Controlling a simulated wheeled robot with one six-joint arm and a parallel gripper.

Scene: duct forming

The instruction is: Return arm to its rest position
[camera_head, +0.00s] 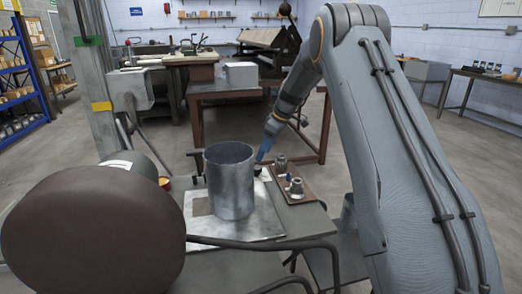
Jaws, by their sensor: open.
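My arm (410,130) rises on the right side of the head camera view and bends over toward the bench. My gripper (262,160) hangs low at the end of the arm, just right of a grey metal cylinder (231,185). It is small in this view and partly hidden, and I see nothing held in it. The cylinder stands upright with its open top up on a metal sheet (262,222). I cannot tell whether the gripper touches the cylinder.
A brown tray (305,194) with several small metal parts lies right of the cylinder. A large dark brown round shape (90,235) fills the lower left. A red-brown table (250,95) with a grey box (241,75) stands behind. Blue shelving (22,80) is far left.

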